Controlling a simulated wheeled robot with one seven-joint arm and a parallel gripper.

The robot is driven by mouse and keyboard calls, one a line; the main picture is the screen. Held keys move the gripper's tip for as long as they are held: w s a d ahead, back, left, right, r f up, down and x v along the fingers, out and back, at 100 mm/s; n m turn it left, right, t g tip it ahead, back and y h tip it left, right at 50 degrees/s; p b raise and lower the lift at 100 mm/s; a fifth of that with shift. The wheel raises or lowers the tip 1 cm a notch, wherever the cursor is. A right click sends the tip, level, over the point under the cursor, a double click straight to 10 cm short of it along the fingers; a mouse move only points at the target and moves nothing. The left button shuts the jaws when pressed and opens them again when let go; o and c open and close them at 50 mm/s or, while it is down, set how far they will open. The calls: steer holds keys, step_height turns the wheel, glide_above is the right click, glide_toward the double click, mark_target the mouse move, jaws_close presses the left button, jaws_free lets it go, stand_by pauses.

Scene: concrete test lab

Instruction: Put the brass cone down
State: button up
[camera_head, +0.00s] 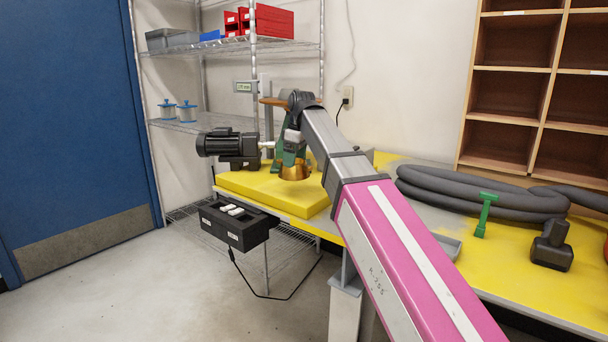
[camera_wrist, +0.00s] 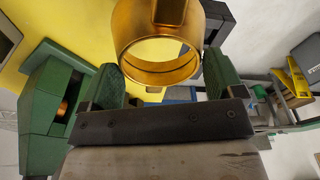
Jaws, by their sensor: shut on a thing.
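The brass cone (camera_head: 294,173) is a hollow, shiny gold piece, seen in the head view at the end of my arm, over the raised yellow slab (camera_head: 262,192) on the table. In the wrist view the cone (camera_wrist: 122,28) shows its round open end towards the camera, between two green fingers. My gripper (camera_head: 293,158) is shut on the cone; it also shows in the wrist view (camera_wrist: 163,82). The cone's lower edge looks close to the slab, but I cannot tell whether it touches. My arm hides part of the table behind it.
A black motor (camera_head: 228,146) stands left of the cone, close by. A grey hose coil (camera_head: 480,192), a green T-shaped piece (camera_head: 485,213) and a black battery-like block (camera_head: 552,245) lie on the right. A black box (camera_head: 234,222) hangs at the table's front-left edge.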

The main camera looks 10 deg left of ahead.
mark_target(303, 161)
steer(key=w+d+f, duration=0.2)
steer(key=w, duration=0.1)
steer(key=shift+w+d+f, duration=0.15)
steer(key=shift+w+f, duration=0.1)
steer(key=shift+f, duration=2)
steer(key=shift+f, duration=0.1)
steer(key=o, duration=1.3)
step_height(303, 161, up, 12)
steer(key=d, duration=0.1)
steer(key=shift+s+d, duration=0.2)
steer(key=shift+d, duration=0.2)
